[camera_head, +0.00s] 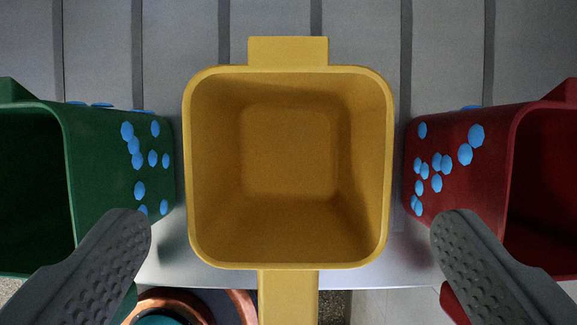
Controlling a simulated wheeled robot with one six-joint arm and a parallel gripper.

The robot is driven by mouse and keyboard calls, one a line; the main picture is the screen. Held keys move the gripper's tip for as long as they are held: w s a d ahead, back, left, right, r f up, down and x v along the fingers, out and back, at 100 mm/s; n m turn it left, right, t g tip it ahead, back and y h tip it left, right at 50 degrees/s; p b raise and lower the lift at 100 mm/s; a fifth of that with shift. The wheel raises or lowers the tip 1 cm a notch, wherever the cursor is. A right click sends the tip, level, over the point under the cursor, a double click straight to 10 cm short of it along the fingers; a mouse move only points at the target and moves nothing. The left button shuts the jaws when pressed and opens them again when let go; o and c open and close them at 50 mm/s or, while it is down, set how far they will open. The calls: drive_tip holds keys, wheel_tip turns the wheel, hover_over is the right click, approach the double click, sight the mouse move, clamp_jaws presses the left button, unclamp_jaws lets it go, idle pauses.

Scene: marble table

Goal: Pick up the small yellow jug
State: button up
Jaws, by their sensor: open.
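The yellow jug (290,155) is upright in the middle of the view, seen from above into its empty inside. A short tab juts from its far rim, and a yellow handle (288,297) runs from its near side to the bottom edge of the picture. My gripper (290,226) is open, with one grey textured finger on the left and one on the right of the jug. Both fingertips are apart from the jug's walls, near its lower half. Nothing is held.
A green container (90,150) with blue dots stands close on the left, and a red container (460,140) with blue dots on the right. Gaps beside the jug are narrow. The grey slatted surface (270,15) is clear behind. Terracotta-coloured round objects (170,302) show below its near edge.

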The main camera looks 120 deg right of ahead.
hover_over(289, 172)
wheel_tip(289, 172, down, 5)
drive_tip(key=shift+r, duration=0.1)
drive_tip(key=c, duration=1.2)
drive_tip(key=shift+o, duration=0.2)
drive_tip(key=shift+r, duration=0.1)
wheel_tip(289, 172, up, 10)
